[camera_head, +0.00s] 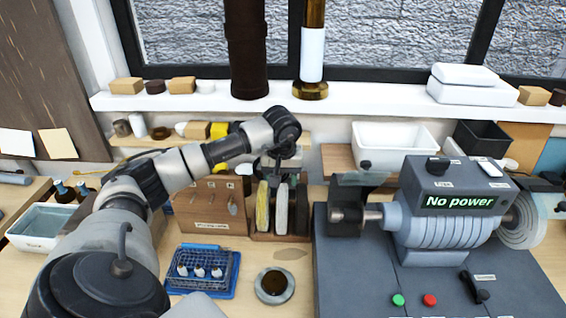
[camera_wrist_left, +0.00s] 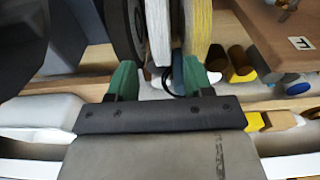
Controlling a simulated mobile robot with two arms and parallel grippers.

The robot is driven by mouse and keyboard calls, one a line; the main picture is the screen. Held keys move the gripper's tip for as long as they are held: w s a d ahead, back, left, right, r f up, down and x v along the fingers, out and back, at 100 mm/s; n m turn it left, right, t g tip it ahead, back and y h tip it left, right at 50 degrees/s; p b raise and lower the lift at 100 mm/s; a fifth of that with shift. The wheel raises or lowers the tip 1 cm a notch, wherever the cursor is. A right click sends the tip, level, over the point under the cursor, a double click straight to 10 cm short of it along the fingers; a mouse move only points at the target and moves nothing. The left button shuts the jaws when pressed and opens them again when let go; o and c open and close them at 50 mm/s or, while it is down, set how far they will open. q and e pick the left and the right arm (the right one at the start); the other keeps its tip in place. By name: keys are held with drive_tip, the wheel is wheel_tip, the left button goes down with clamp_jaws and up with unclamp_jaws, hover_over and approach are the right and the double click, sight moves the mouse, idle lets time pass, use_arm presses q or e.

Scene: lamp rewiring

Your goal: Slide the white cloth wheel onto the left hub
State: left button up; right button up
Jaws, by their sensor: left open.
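The white cloth wheel (camera_head: 281,210) stands upright in a wooden rack (camera_head: 262,237), between a yellow wheel (camera_head: 263,208) and a dark wheel (camera_head: 300,207). My left gripper (camera_head: 276,160) is open above the rack. In the left wrist view its green fingers (camera_wrist_left: 156,75) lie either side of the white wheel's edge (camera_wrist_left: 158,32); I cannot tell if they touch it. The left hub (camera_head: 371,215) is a bare metal shaft on the left of the grey machine (camera_head: 445,215), partly behind a dark guard (camera_head: 349,205). My right gripper is not in view.
A pale wheel stack (camera_head: 522,222) sits on the machine's right side, whose screen reads "No power". A blue tray (camera_head: 205,272) and a round dish (camera_head: 274,286) lie before the rack. A wooden tool block (camera_head: 210,210) stands left of it. Two tall lamp columns stand on the shelf behind.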

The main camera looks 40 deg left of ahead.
sight(282, 195)
use_arm(q)
drive_tip(key=shift+w+f, duration=0.1)
drive_tip(key=shift+f, duration=0.05)
drive_tip(key=shift+s+d+f+b, duration=0.15)
drive_tip(key=shift+s+f+b, duration=0.1)
drive_tip(key=shift+f+b, duration=0.3)
drive_tip(key=f+b, duration=0.2)
drive_tip(key=f, duration=0.1)
drive_tip(key=f+b, duration=0.1)
drive_tip(key=shift+w+a+f, duration=0.2)
drive_tip(key=shift+w+a, duration=0.15)
drive_tip(key=shift+w, duration=0.05)
drive_tip(key=shift+f+b, duration=0.6)
drive_tip(key=shift+f, duration=0.05)
drive_tip(key=shift+w+a+f, duration=0.1)
drive_tip(key=shift+w+f, duration=0.05)
drive_tip(key=shift+f, duration=0.2)
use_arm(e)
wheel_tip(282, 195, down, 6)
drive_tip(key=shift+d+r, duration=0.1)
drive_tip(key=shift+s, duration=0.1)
use_arm(q)
drive_tip(key=shift+r, duration=0.1)
drive_tip(key=c, duration=0.7)
drive_tip(key=shift+r+p, duration=1.4)
drive_tip(key=shift+r, duration=1.1)
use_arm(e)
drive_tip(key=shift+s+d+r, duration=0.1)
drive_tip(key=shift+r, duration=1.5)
